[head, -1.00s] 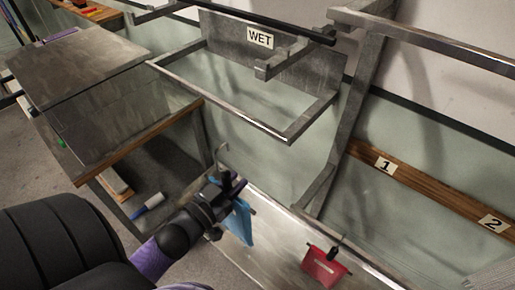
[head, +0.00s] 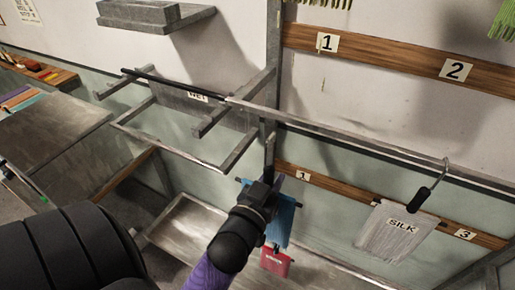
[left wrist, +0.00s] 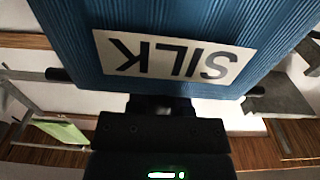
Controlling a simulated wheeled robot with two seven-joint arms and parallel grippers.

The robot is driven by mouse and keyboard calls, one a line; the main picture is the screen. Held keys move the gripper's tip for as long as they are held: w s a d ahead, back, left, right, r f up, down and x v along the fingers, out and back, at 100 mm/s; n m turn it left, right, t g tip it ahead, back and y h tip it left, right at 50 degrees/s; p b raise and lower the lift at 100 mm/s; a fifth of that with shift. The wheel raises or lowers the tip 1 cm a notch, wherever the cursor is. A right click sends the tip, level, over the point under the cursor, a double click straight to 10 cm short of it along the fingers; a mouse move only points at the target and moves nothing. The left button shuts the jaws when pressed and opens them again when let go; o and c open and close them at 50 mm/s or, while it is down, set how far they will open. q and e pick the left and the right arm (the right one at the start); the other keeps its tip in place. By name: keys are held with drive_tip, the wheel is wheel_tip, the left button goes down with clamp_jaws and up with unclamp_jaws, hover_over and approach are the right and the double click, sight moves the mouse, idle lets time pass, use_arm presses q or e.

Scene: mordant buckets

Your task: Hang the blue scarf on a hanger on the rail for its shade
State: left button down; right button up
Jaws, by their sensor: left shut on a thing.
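My left gripper (head: 272,186) is shut on the black hanger that carries the blue scarf (head: 281,222). The scarf hangs from it, below and right of the fingers in the head view. In the left wrist view the ribbed blue scarf (left wrist: 268,25) fills the top, with a white SILK label (left wrist: 172,57) upside down. Dark ends of the hanger bar (left wrist: 60,74) stick out at its sides. A metal rail (head: 340,138) runs above and right of the gripper, apart from the scarf. My right gripper is not in view.
A grey SILK cloth (head: 392,234) hangs from a hooked hanger at the right of the rail. A red cloth (head: 275,263) is behind the blue scarf. Upper plates read 1 (head: 327,43) and 2 (head: 456,69). The WET sign (head: 197,97) is left.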

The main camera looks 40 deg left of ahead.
use_arm(q)
drive_tip(key=f+b+x, duration=0.1)
drive_tip(key=b+x, duration=0.3)
drive_tip(key=x, duration=0.5)
drive_tip(key=shift+w+f, duration=0.2)
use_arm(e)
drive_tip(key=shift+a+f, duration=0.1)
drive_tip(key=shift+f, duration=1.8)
use_arm(q)
drive_tip(key=shift+d, duration=0.15)
drive_tip(key=shift+c, duration=2.2)
unclamp_jaws()
